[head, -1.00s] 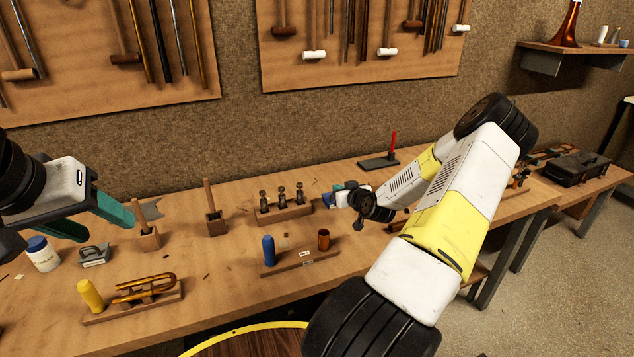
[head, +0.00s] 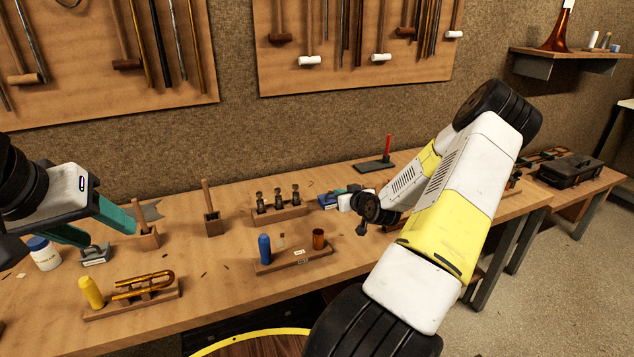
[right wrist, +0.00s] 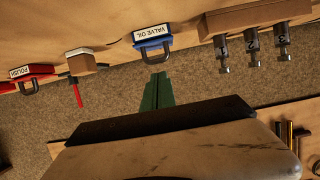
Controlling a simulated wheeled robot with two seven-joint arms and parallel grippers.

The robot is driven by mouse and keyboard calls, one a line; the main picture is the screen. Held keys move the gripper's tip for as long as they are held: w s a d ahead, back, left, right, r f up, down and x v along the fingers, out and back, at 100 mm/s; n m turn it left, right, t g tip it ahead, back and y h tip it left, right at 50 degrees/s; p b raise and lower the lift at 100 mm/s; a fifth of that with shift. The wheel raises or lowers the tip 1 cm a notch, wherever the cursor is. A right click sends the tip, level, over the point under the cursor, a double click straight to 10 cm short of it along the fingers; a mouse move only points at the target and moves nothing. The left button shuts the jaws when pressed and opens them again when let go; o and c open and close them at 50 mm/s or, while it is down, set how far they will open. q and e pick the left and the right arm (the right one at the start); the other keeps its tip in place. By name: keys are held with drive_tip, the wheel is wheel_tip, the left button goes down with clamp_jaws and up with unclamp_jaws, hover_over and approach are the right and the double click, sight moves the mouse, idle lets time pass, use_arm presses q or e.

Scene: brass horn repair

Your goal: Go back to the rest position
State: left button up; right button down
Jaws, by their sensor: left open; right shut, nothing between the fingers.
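My left gripper (head: 110,236) is at the left of the head view with its teal fingers apart and nothing between them. The fingers overlap the grey block (head: 95,256) and a wooden holder (head: 149,240) in the picture; I cannot tell the height above them. My right gripper is mostly hidden behind its own wrist in the head view. In the right wrist view its green fingers (right wrist: 158,91) are together and empty. They point towards the blue valve oil holder (right wrist: 152,38), apart from anything held.
The workbench (head: 215,275) carries a valve stand (head: 280,211), a stand with a blue bottle (head: 265,249) and copper cup (head: 318,239), and a brass tube holder (head: 132,303). A red upright tool (head: 388,148) stands at the back. Tool boards (head: 110,90) hang behind.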

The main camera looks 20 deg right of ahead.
drive_tip(key=s+f, duration=0.2)
drive_tip(key=s, duration=0.2)
drive_tip(key=shift+s+f, duration=0.3)
drive_tip(key=shift+f, duration=0.1)
drive_tip(key=s+a+r+n+g, duration=0.1)
drive_tip(key=s+a+r+g, duration=0.2)
drive_tip(key=a+r, duration=0.5)
drive_tip(key=s+a+r+n+g, duration=0.1)
drive_tip(key=s+a+r+g, duration=0.3)
drive_tip(key=r, duration=0.6)
drive_tip(key=s+a+r, duration=0.4)
drive_tip(key=s, duration=0.3)
drive_tip(key=s+a+r+m+y, duration=0.1)
drive_tip(key=s+a+r, duration=0.3)
drive_tip(key=s, duration=0.3)
drive_tip(key=s+a+r+y, duration=0.1)
drive_tip(key=s+a+r, duration=0.2)
drive_tip(key=s+a, duration=0.3)
drive_tip(key=shift+s+r+g, duration=0.3)
drive_tip(key=shift+s+r, duration=0.1)
